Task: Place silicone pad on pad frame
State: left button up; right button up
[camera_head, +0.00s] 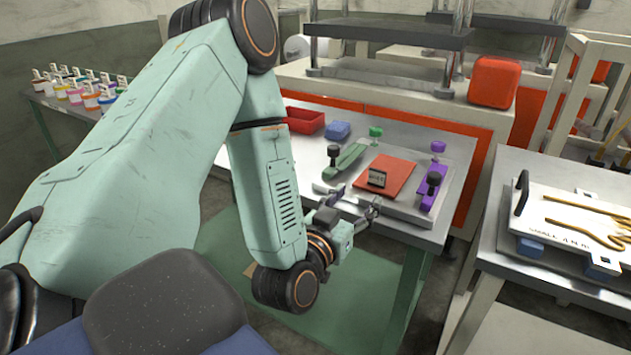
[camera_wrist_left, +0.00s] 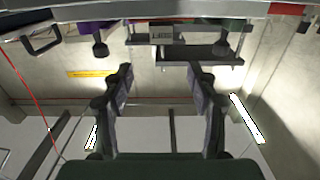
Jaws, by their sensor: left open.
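A flat orange-red pad (camera_head: 397,176) lies on a grey plate-like frame (camera_head: 408,208) on the table, between a green bar (camera_head: 345,160) and a purple bar (camera_head: 432,190). A small grey labelled block (camera_head: 377,178) stands at the pad's near left edge; it also shows in the left wrist view (camera_wrist_left: 163,33). My left gripper (camera_head: 354,203) is open and empty, at the near edge of the frame, just short of the block. In the left wrist view its fingers (camera_wrist_left: 163,90) are spread apart with nothing between them. My right gripper is not in view.
A red tray (camera_head: 304,120) and a blue block (camera_head: 338,130) sit at the table's back left. Black-knobbed posts rise from both bars. A second table at right holds a white board (camera_head: 590,215) on blue blocks. Paint jars (camera_head: 90,95) stand far left.

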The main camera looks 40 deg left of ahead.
pick_arm(q)
jog(key=s+d+f+m+g+h, duration=0.1)
jog(key=s+d+f+g+h, duration=0.15)
jog(key=f, duration=0.35)
jog(key=s+d+f+m+g+h, duration=0.1)
jog(key=d+f+g, duration=0.15)
jog(key=f, duration=0.35)
jog(key=s+d+f+g, duration=0.2)
jog(key=s+f+g, duration=0.4)
jog(key=s, duration=0.6)
jog(key=s+d+f+g, duration=0.3)
jog(key=s+f+g, duration=0.3)
jog(key=s+f, duration=0.4)
jog(key=s, duration=0.3)
jog(key=shift+s+d+g, duration=0.15)
jog(key=shift+d+g, duration=0.1)
jog(key=shift+g, duration=0.05)
jog(key=shift+h, duration=0.25)
jog(key=shift+c, duration=0.4)
